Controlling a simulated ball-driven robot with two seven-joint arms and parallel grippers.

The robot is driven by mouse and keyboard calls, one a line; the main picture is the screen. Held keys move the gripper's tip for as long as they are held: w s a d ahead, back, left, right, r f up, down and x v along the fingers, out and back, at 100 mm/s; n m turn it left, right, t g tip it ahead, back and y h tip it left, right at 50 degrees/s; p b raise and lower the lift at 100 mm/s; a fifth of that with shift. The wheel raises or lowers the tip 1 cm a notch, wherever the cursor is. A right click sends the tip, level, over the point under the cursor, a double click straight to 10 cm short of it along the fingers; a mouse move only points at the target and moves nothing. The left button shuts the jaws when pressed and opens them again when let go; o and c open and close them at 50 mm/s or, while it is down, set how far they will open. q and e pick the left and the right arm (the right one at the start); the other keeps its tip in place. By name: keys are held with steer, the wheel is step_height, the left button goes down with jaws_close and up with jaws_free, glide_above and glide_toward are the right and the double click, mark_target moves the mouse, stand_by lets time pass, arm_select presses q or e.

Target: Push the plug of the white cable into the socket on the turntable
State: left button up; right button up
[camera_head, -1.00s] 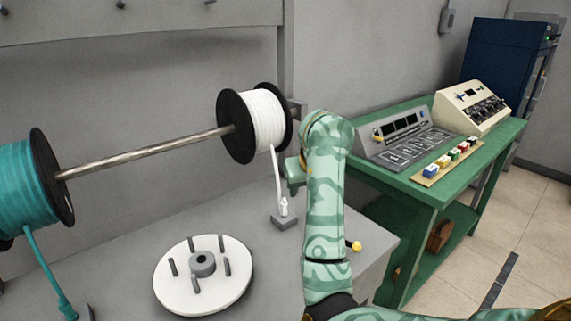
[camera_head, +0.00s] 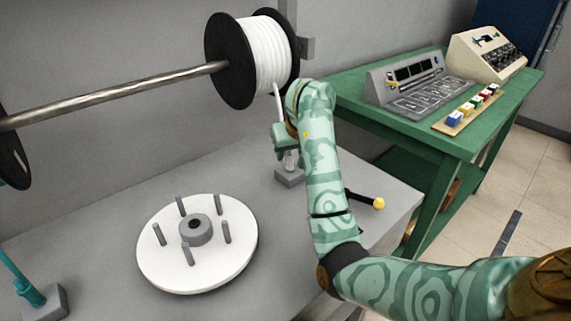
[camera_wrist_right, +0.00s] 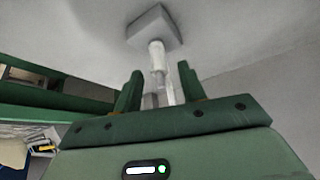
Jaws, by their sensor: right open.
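The white cable (camera_head: 278,104) hangs from the white spool (camera_head: 268,55) down to its plug (camera_head: 291,161). The plug stands in a small grey block (camera_head: 288,179) on the bench. My right gripper (camera_head: 287,146) is at the plug, partly hidden behind my arm. In the right wrist view its open fingers (camera_wrist_right: 158,82) lie on either side of the cable end, with the plug (camera_wrist_right: 157,58) and the block (camera_wrist_right: 154,26) beyond. The white turntable (camera_head: 160,262) lies left of the gripper, with a grey hub socket (camera_head: 196,231) at its centre. My left gripper is out of view.
Several grey pegs (camera_head: 226,232) stand around the hub. A metal rod (camera_head: 120,90) carries the spools above the bench (camera_head: 95,215). A yellow-knobbed lever (camera_head: 378,203) is right of my forearm. A green table (camera_head: 400,125) with consoles stands at the right. A teal cable plug (camera_head: 33,295) is at the lower left.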

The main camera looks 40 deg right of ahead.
steer(key=shift+x, duration=0.95)
steer(key=shift+w+f+b, duration=0.1)
steer(key=shift+f+b, duration=0.2)
steer(key=shift+b, duration=0.1)
steer(key=shift+w+d+f, duration=0.1)
jaws_close()
steer(key=shift+r, duration=0.2)
steer(key=shift+r+p, duration=0.35)
steer(key=shift+r, duration=0.2)
steer(key=shift+r+p, duration=0.3)
steer(key=shift+r, duration=0.2)
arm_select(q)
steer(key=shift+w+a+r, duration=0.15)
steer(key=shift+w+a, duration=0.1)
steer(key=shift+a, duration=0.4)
arm_select(e)
steer(key=shift+r, duration=0.15)
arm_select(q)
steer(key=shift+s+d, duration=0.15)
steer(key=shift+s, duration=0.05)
